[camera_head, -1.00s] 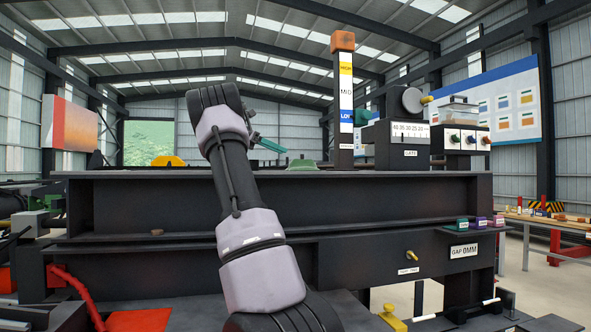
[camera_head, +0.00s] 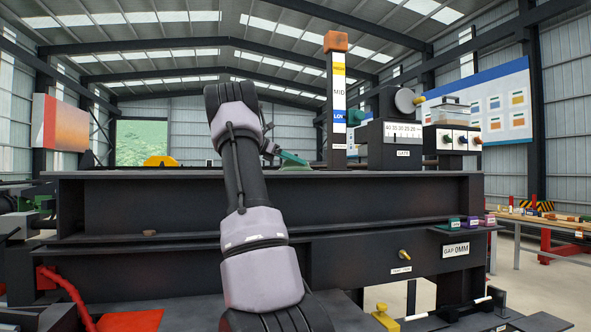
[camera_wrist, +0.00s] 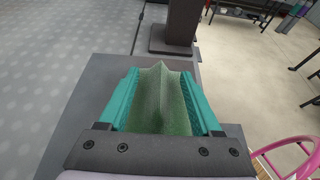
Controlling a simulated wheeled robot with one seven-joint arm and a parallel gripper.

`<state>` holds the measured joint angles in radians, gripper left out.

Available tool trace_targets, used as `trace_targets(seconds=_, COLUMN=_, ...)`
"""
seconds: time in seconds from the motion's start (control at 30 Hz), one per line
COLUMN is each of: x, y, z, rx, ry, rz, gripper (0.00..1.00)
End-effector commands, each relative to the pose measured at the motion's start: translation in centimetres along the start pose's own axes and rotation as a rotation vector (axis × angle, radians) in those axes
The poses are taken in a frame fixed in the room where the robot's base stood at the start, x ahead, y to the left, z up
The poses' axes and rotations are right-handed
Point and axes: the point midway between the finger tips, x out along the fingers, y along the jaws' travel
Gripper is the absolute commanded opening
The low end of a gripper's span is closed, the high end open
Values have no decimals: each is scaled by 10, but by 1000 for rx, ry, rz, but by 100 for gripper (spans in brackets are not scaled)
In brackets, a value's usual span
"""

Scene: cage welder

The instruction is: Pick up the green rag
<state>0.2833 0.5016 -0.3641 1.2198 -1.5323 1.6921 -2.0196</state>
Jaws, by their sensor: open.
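The green rag (camera_wrist: 163,105) stands as a folded, peaked cloth on the dark bench top, between the two teal fingers in the wrist view. My gripper (camera_wrist: 160,78) is open, with one finger on each side of the rag. The rag reaches close to both fingers; I cannot tell whether they touch it. In the head view my gripper (camera_head: 292,158) is low at the bench top's edge, and the rag is largely hidden by it.
A dark post with a MID label (camera_head: 338,105) stands just right of my gripper; its foot shows ahead in the wrist view (camera_wrist: 172,40). A gauge block (camera_head: 394,145) stands farther right. The bench top (camera_wrist: 95,95) left of the rag is clear.

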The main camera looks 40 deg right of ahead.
Motion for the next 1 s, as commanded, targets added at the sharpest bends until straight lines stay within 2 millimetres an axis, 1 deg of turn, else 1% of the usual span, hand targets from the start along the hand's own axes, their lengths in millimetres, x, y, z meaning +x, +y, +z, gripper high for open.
trace_targets(seconds=0.03, x=0, y=0, z=0, rx=0, ry=0, rz=0, gripper=66)
trace_targets(seconds=0.07, x=0, y=0, z=0, rx=0, ry=0, rz=0, gripper=58)
trace_targets(seconds=0.1, x=0, y=0, z=0, rx=0, ry=0, rz=0, gripper=43)
trace_targets(seconds=0.17, x=0, y=0, z=0, rx=0, ry=0, rz=0, gripper=20)
trace_targets(seconds=0.2, x=0, y=0, z=0, rx=0, ry=0, rz=0, gripper=4)
trace_targets(seconds=0.23, x=0, y=0, z=0, rx=0, ry=0, rz=0, gripper=0)
trace_targets(seconds=0.57, x=-1, y=0, z=0, rx=1, ry=0, rz=0, gripper=0)
trace_targets(seconds=0.67, x=-2, y=0, z=3, rx=2, ry=0, rz=0, gripper=0)
trace_targets(seconds=0.83, x=-9, y=0, z=18, rx=4, ry=0, rz=1, gripper=0)
trace_targets(seconds=1.0, x=-19, y=0, z=45, rx=6, ry=-1, rz=1, gripper=0)
